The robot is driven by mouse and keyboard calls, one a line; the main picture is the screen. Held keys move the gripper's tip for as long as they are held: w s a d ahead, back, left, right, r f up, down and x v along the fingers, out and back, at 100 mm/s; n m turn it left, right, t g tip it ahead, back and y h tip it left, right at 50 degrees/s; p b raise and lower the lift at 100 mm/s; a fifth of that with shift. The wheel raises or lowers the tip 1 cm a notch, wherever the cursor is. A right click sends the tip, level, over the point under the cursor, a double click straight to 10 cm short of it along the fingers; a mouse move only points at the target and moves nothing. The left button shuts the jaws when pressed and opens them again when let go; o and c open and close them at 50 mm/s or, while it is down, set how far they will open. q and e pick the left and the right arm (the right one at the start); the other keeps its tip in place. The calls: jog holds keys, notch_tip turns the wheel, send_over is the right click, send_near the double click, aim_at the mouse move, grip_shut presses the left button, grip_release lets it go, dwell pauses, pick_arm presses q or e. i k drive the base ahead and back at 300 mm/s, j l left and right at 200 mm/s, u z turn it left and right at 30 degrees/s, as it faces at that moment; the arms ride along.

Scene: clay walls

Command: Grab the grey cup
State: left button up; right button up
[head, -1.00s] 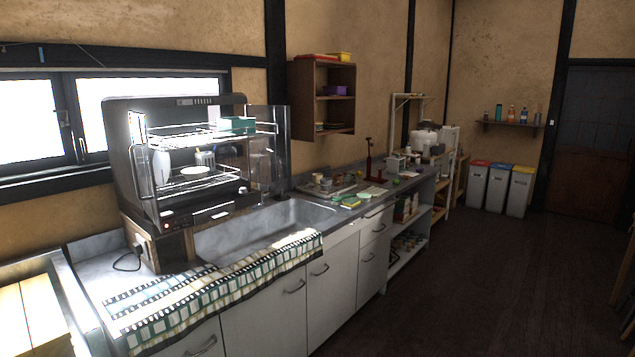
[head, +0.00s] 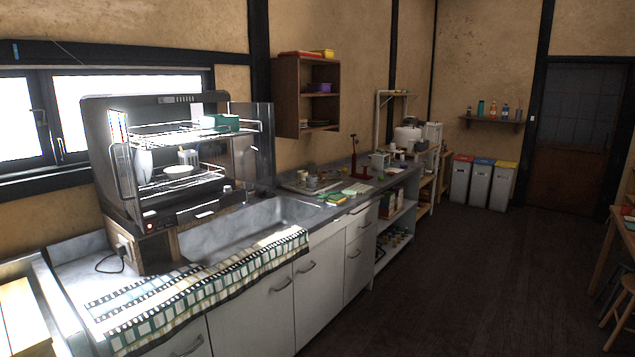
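I cannot pick out a grey cup for certain. A pale, cup-like item (head: 188,157) stands on the lower rack of the dish dryer (head: 150,215), beside a white plate (head: 178,170). Several small items, too small to tell apart, sit on the counter beyond the sink (head: 240,232). Neither of my grippers shows in the head view.
The counter runs along the left wall, with white cabinets (head: 267,312) below and a patterned cloth (head: 190,295) over its front edge. Dark floor (head: 440,290) lies open at the right. A wooden table (head: 622,228) and stool (head: 622,300) stand at the right edge. Bins (head: 481,184) stand at the back.

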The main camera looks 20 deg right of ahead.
aim_at(311, 177)
jog(key=i+l+z, duration=0.15)
jog(key=i+z, duration=0.4)
jog(key=i+l+z, duration=0.25)
jog(key=i+z, duration=0.5)
jog(key=i, duration=0.25)
jog(key=i+z, duration=0.4)
jog(key=i, duration=0.15)
jog(key=i+l+u, duration=0.1)
jog(key=i+u, duration=0.2)
jog(key=i, duration=0.15)
jog(key=i+l+u, duration=0.25)
jog(key=i, duration=0.2)
jog(key=i+l+u, duration=0.15)
jog(key=i+u, duration=0.15)
jog(key=i, duration=0.1)
